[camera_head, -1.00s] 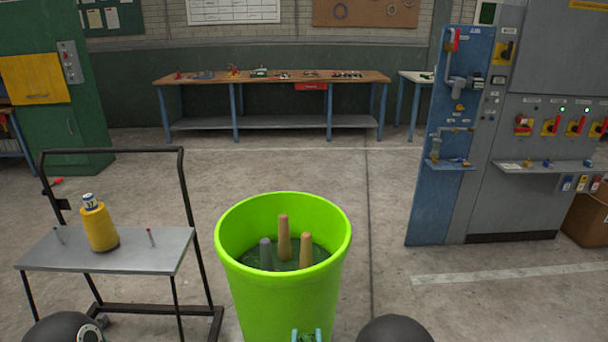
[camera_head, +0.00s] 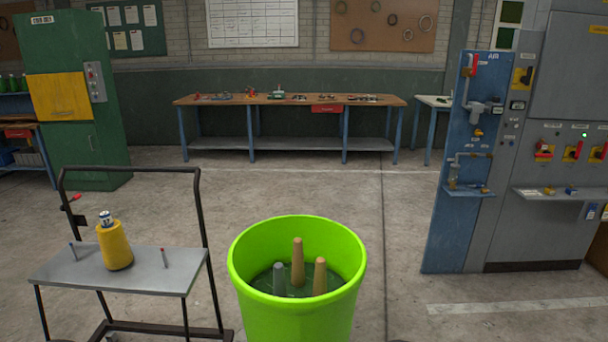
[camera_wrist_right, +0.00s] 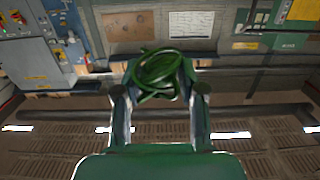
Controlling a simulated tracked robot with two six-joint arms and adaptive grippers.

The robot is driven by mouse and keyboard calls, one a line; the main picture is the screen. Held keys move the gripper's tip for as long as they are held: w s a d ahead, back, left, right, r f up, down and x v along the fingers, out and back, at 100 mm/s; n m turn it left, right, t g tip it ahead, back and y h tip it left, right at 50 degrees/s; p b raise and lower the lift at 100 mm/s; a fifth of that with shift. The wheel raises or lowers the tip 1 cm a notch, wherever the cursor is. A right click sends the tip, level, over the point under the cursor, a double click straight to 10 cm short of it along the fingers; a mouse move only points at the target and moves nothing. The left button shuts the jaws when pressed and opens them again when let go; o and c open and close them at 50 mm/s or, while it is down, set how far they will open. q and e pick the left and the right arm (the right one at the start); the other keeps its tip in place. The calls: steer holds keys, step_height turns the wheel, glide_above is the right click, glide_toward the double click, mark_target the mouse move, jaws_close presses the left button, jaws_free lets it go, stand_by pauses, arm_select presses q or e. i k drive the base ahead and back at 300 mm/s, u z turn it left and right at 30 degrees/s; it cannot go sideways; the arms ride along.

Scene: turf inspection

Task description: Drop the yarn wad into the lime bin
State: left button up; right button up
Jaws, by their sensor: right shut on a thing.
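The lime bin (camera_head: 300,320) stands upright on the floor at the bottom middle of the head view. Its top is open, and several cones or tubes stick up inside it. The yarn wad (camera_wrist_right: 158,66) is a tangled loop of dark green strands in the right wrist view. My right gripper (camera_wrist_right: 159,80) is shut on the wad, with one finger at each side of it. Neither gripper shows in the head view, so the wad's place relative to the bin cannot be told.
A blue and grey panel (camera_head: 462,180) stands at the right. A workbench (camera_head: 290,99) is at the back wall. Open floor lies between.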

mark_target(298, 295)
steer(key=u, duration=0.1)
steer(key=i, duration=1.65)
steer(key=z, duration=0.15)
